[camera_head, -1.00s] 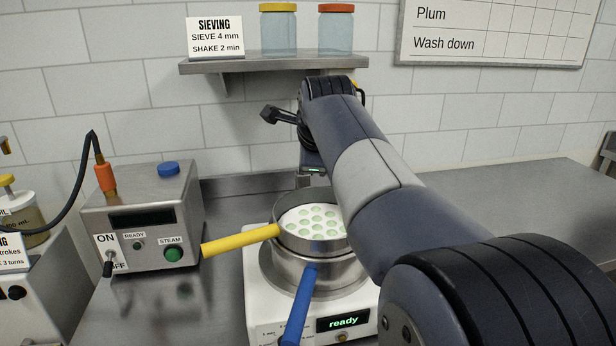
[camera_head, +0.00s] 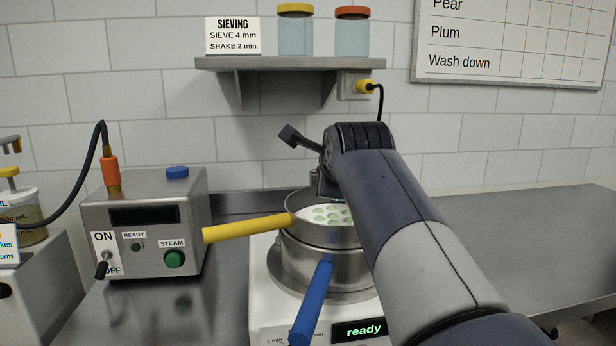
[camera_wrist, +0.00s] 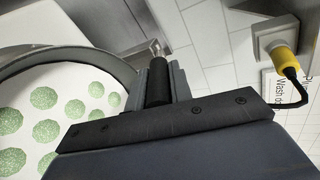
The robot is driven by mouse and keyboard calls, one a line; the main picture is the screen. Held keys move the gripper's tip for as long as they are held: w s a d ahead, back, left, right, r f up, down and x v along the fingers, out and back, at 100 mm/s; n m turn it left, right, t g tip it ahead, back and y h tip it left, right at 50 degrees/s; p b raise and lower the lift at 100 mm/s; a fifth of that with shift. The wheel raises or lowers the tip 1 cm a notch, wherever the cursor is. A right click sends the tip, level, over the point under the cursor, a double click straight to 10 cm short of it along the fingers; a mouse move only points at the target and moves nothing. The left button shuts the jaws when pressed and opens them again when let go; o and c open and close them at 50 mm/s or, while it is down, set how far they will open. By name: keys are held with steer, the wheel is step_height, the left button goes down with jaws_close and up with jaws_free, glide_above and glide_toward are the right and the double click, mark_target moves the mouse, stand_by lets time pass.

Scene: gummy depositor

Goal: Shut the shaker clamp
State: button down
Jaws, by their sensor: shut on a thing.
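The white shaker (camera_head: 268,285) stands on the counter with a display reading "ready". A metal sieve stack (camera_head: 312,262) sits on it, with a yellow handle (camera_head: 245,228) above and a blue handle (camera_head: 312,303) below. Green pieces lie on white powder in the top sieve; they also show at left in the wrist view (camera_wrist: 43,97). My gripper (camera_head: 325,184) is at the sieve's back rim, mostly hidden by my arm. In the wrist view my gripper (camera_wrist: 160,68) is shut on a black cylindrical grip (camera_wrist: 157,84), seemingly the clamp's handle.
A steel control box (camera_head: 150,222) with a green STEAM button stands left of the shaker. A wall shelf (camera_head: 290,63) with two jars hangs above my wrist. A yellow plug (camera_head: 365,87) with a black cable is below it. The counter at right is clear.

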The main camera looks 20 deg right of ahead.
stand_by(0.4)
steer(key=c, duration=1.3)
jaws_free()
steer(key=shift+f, duration=0.1)
